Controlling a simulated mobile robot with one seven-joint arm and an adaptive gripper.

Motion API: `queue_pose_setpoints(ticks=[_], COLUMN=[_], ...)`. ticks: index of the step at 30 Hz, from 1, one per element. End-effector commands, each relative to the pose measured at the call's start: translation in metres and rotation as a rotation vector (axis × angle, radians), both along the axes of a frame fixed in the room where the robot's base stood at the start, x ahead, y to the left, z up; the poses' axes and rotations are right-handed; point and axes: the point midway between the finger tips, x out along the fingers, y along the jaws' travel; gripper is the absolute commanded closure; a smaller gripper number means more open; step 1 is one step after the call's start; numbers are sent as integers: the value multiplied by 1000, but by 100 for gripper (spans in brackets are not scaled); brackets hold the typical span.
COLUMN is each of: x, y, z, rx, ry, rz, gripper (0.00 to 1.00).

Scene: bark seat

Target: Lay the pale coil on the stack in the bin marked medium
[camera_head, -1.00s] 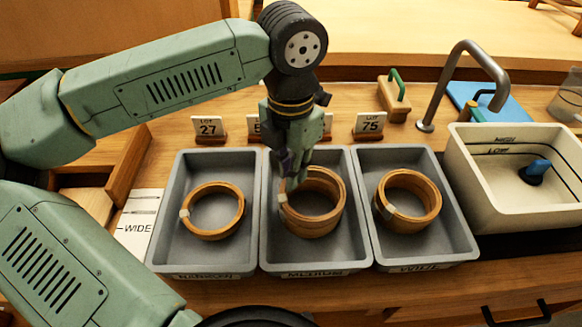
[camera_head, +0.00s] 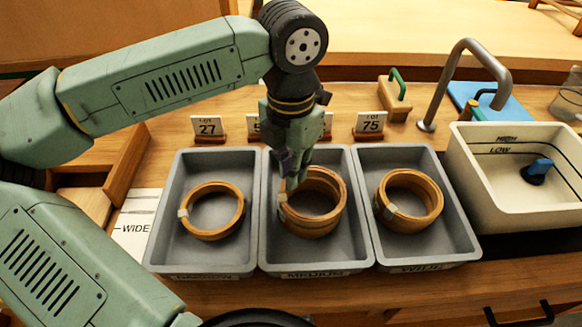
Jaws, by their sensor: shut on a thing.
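The grey bin marked medium (camera_head: 348,255) is the middle of three bins. A stack of brown coils (camera_head: 316,224) stands in it, with a pale tag on its left side. My gripper (camera_head: 290,184) points down at the upper left rim of this stack and is shut on the top coil (camera_head: 335,176). The top coil sits at or just above the stack; I cannot tell whether it touches. The fingertips partly hide the coil's left rim. The coil's shade looks close to that of the others.
The left bin (camera_head: 165,245) holds a low coil (camera_head: 211,210). The right bin (camera_head: 455,235), marked wide, holds a stack of coils (camera_head: 410,201). Lot cards, one reading 75 (camera_head: 371,123), stand behind the bins. A sink basin (camera_head: 480,190) with a tall tap (camera_head: 470,50) is at right.

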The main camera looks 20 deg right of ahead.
Motion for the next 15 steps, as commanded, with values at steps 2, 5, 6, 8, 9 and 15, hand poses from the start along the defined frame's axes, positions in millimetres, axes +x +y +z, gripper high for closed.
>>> queue_pose_setpoints(ticks=[2, 5, 6, 8, 9, 15], x=[0, 0, 0, 0, 0, 0], y=[0, 0, 0, 0, 0, 0], z=[-2, -4, -4, -5, -6, -5], rx=[0, 0, -1, -1, -1, 0], ry=[0, 0, 0, 0, 0, 0], rz=[0, 0, 0, 0, 0, 0], gripper=[100, 100, 100, 100, 100, 75])
